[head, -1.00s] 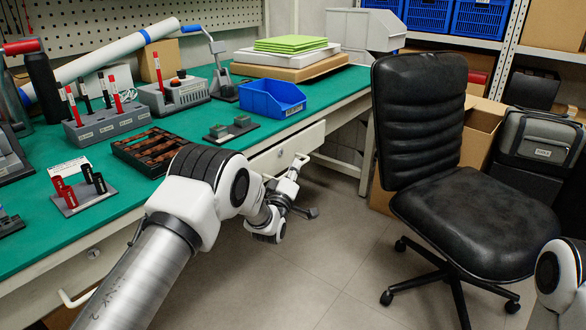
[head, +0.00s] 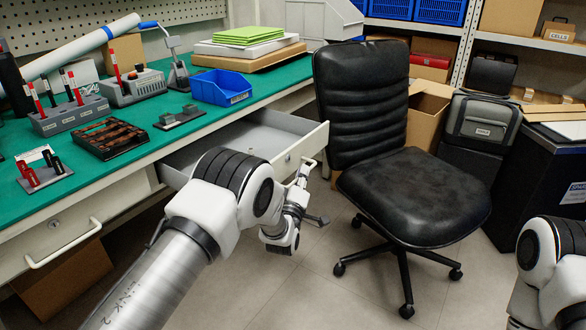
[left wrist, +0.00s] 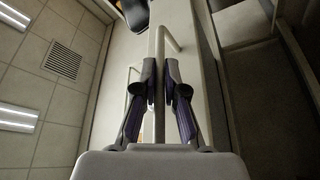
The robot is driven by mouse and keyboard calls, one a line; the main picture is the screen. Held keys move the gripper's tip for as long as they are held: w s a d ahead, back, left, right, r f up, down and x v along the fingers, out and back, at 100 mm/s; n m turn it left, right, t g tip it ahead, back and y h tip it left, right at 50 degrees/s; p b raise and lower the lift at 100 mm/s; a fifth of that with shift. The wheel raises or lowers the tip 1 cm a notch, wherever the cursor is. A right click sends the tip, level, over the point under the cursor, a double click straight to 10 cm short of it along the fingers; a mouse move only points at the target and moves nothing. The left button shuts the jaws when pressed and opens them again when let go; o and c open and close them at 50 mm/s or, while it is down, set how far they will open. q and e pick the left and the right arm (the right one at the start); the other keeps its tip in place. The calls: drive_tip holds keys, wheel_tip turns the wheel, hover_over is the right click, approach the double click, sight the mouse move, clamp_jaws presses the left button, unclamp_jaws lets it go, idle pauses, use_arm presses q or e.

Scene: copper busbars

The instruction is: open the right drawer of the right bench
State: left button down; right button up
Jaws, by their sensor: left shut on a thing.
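The right drawer (head: 300,148) of the green-topped bench stands partly pulled out, its grey empty-looking interior showing behind the white front. Its handle (head: 310,164) is a pale bar on that front. My left gripper (head: 300,184) is at the handle, partly hidden by my own wrist. In the left wrist view the two dark fingers of my left gripper (left wrist: 159,85) are closed around the handle bar (left wrist: 160,45), one on each side. My right arm shows at the lower right of the head view, but its gripper is out of frame.
A black office chair (head: 405,190) stands just right of the open drawer, close to its front corner. A closed left drawer (head: 80,232) is nearer on the bench. A blue bin (head: 221,88) and a busbar tray (head: 110,138) sit on the top. Floor below the chair is clear.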

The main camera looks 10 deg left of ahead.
use_arm(q)
drive_tip(key=shift+s+d+f, duration=0.1)
drive_tip(key=shift+s+d, duration=0.2)
drive_tip(key=shift+d, duration=0.5)
drive_tip(key=c, duration=1.2)
unclamp_jaws()
drive_tip(key=shift+c, duration=0.2)
drive_tip(key=shift+s, duration=0.1)
drive_tip(key=v, duration=1.2)
drive_tip(key=shift+a, duration=0.1)
